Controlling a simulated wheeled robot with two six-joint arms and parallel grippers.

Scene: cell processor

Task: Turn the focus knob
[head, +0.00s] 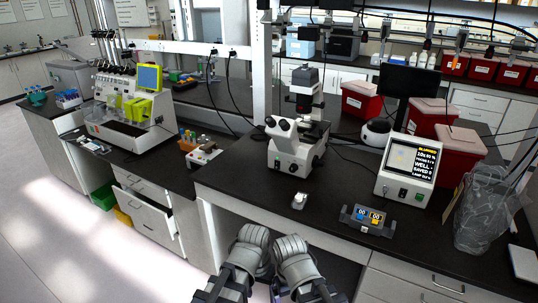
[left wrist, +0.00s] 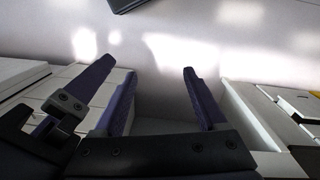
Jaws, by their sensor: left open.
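A white microscope (head: 285,153) with two eyepieces stands upright on the black bench top in the head view. A small dark round part (head: 317,161) low on its right side looks like the focus knob, but it is too small to be sure. My left gripper (left wrist: 160,98) is open and empty in the left wrist view, with its two purple fingers spread apart over pale floor and white cabinet fronts. In the head view my arms' grey wrist parts are at the bottom centre, below the bench's front edge and apart from the microscope. My right gripper's fingers do not show.
A white monitor unit (head: 408,169), red bins (head: 458,150) and a clear bag (head: 484,207) stand to the right. The bench's front edge lies between my arms and the microscope.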

